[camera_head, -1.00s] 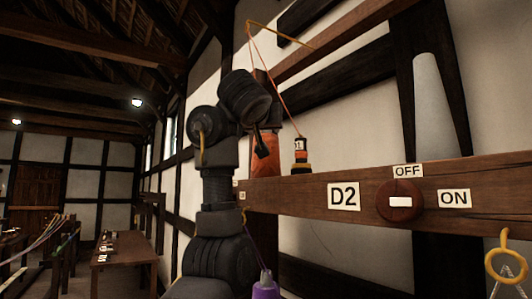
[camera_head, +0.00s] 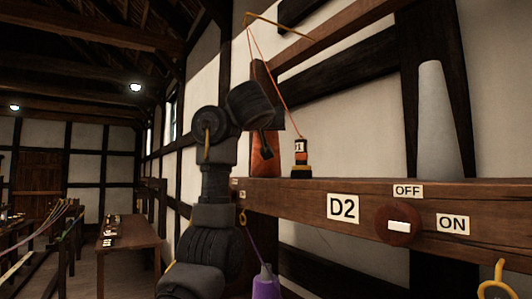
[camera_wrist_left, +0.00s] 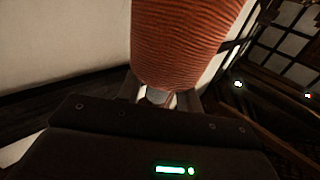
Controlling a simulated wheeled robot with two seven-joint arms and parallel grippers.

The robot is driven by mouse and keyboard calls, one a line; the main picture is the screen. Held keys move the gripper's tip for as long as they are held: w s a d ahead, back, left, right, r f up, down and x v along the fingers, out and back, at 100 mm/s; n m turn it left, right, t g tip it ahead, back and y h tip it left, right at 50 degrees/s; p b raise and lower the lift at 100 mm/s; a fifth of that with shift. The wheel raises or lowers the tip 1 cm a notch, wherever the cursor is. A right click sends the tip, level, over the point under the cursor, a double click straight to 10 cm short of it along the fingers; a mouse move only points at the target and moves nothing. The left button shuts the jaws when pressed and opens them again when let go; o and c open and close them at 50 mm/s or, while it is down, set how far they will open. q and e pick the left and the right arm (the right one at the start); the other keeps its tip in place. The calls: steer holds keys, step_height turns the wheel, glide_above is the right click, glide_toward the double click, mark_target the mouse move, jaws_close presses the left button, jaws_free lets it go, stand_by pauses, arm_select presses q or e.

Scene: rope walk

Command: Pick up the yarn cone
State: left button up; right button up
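An orange-red yarn cone (camera_head: 264,157) stands upright by the beam in the head view, partly hidden behind my left arm. In the left wrist view a large ribbed orange-red yarn body (camera_wrist_left: 187,42) fills the top middle, just beyond the fingers. My left gripper (camera_wrist_left: 158,97) is right below its lower end there. The yarn hides the fingertips, so I cannot tell whether they are shut on it or only close to it. My right gripper is not in view.
A wooden beam (camera_head: 290,206) carries a D2 label and a round OFF/ON dial (camera_head: 399,224). A small dark labelled bobbin (camera_head: 301,160) stands on it, its orange thread running up to a hook. A purple cone (camera_head: 266,284) is below. A table (camera_head: 130,234) is at left.

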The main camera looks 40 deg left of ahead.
arm_select(q)
steer(key=shift+a, duration=0.1)
jaws_close()
steer(key=shift+r, duration=0.1)
